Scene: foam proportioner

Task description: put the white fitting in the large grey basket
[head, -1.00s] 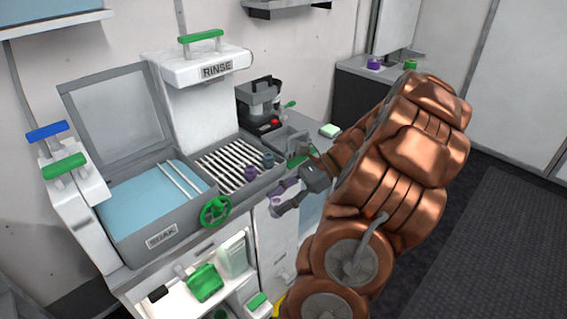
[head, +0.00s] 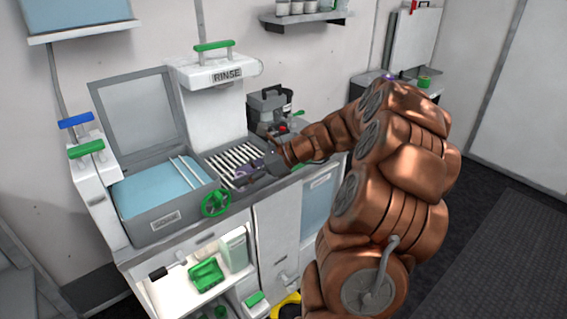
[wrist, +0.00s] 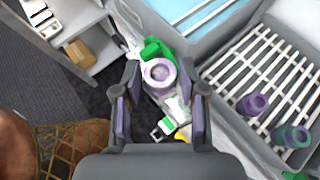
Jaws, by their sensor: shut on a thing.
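My gripper (wrist: 160,88) is shut on a pale lavender ring-shaped fitting with a whitish inside (wrist: 160,74), held between the two fingertips in the wrist view. In the head view my gripper (head: 258,172) is over the front of the counter beside the slatted rack, and the held fitting cannot be clearly made out there. No plainly white fitting shows. I cannot pick out a large grey basket for certain; the grey soak bin (head: 160,230) holds blue liquid, and its lid stands open.
The rack of white rods (wrist: 240,82) holds a purple fitting (wrist: 252,104) and a dark teal one (wrist: 291,136). A green handwheel (head: 216,202) sticks out at the counter front. Below is an open lit shelf with a green container (head: 206,274). Floor is clear at right.

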